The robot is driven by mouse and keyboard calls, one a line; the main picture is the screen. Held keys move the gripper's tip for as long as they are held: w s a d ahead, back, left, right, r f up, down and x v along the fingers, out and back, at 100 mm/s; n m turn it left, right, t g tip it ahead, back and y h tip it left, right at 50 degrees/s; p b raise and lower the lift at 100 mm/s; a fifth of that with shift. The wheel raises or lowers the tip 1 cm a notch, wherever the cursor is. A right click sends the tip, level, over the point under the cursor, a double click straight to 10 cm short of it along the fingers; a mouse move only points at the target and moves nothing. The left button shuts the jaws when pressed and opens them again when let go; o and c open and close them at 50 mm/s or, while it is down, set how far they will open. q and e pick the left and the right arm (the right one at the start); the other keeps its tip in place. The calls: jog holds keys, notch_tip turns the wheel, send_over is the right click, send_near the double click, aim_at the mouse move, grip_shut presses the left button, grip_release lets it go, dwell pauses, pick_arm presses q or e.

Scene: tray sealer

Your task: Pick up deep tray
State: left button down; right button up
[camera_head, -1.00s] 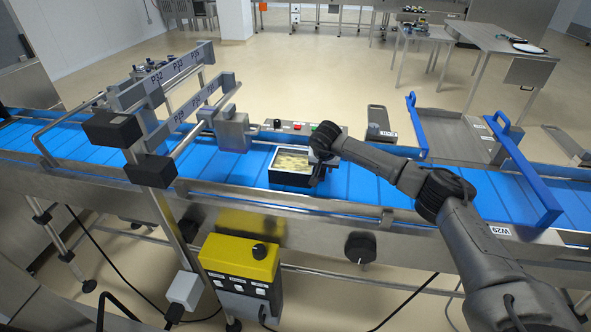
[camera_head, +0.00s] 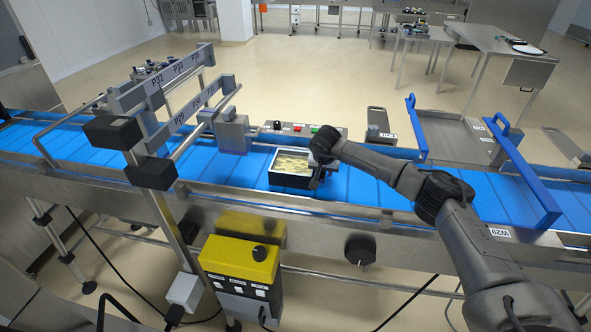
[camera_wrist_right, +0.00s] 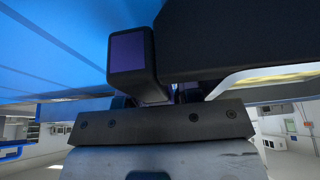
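The deep tray (camera_head: 287,181) is a black rectangular tray with a pale rim and yellowish contents. It sits level on the blue conveyor in the head view. My right gripper (camera_head: 319,173) reaches down at the tray's right end, right beside or touching it. In the right wrist view, one dark finger with a purple pad (camera_wrist_right: 128,54) is close to a large dark surface that looks like the tray (camera_wrist_right: 235,38). The other finger is hidden, so the grip on the tray is unclear. My left gripper is out of view.
The sealer frame with grey bars (camera_head: 170,85) stands left of the tray. A control box with buttons (camera_head: 300,128) is behind it. A metal guide rail (camera_head: 330,207) runs along the belt's front edge. Blue-handled plates (camera_head: 520,165) stand at the right.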

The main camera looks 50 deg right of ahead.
jog(key=shift+c, duration=0.5)
grip_shut()
